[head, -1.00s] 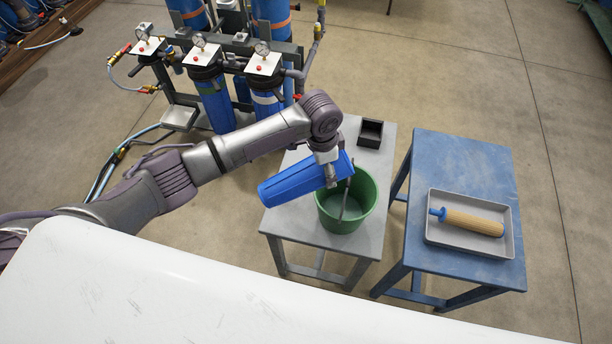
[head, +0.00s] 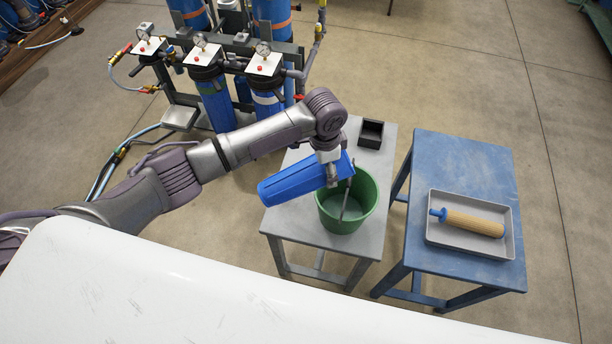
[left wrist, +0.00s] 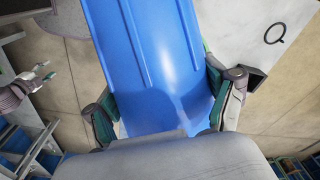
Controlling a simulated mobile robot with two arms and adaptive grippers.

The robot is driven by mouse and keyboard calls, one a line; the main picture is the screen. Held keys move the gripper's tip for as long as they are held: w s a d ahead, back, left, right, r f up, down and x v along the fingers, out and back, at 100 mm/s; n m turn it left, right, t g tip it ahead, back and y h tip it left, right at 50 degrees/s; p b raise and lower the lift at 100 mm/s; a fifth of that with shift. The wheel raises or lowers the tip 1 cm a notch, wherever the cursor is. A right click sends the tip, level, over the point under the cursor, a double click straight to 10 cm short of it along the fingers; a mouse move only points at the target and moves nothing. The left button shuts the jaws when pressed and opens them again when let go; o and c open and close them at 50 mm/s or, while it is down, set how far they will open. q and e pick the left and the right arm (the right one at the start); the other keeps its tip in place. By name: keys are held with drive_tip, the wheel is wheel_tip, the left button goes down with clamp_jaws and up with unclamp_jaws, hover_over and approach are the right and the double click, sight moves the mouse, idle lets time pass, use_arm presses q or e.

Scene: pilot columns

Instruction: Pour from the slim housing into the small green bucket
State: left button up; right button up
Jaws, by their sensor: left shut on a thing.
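The slim housing (head: 290,184) is a long blue vessel, tipped far over. My left gripper (head: 331,174) is shut around it near its right end, which is over the small green bucket (head: 336,226). The bucket stands upright on a grey table with its handle raised. The mouth of the housing is hidden, and I see no flow. In the left wrist view the housing (left wrist: 155,55) lies between both fingers of the left gripper (left wrist: 163,108). What looks like my right gripper (left wrist: 38,78) shows small at the left edge there.
The grey table (head: 290,222) also holds a small black box (head: 371,133). A blue table (head: 460,160) at right bears a grey tray (head: 470,248) with a tan cartridge (head: 473,222). A filter stand with blue housings (head: 213,105) is behind. A white surface (head: 150,290) fills the front.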

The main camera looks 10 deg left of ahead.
use_arm(q)
drive_tip(key=shift+w+d+r+y, duration=0.1)
drive_tip(key=shift+d+r+y, duration=0.05)
drive_tip(key=shift+r+y, duration=0.15)
idle(1.4)
drive_tip(key=shift+d+r+g+y, duration=0.15)
drive_tip(key=shift+r+g+y, duration=0.1)
drive_tip(key=shift+g+y, duration=0.2)
drive_tip(key=shift+w+r, duration=0.1)
idle(0.5)
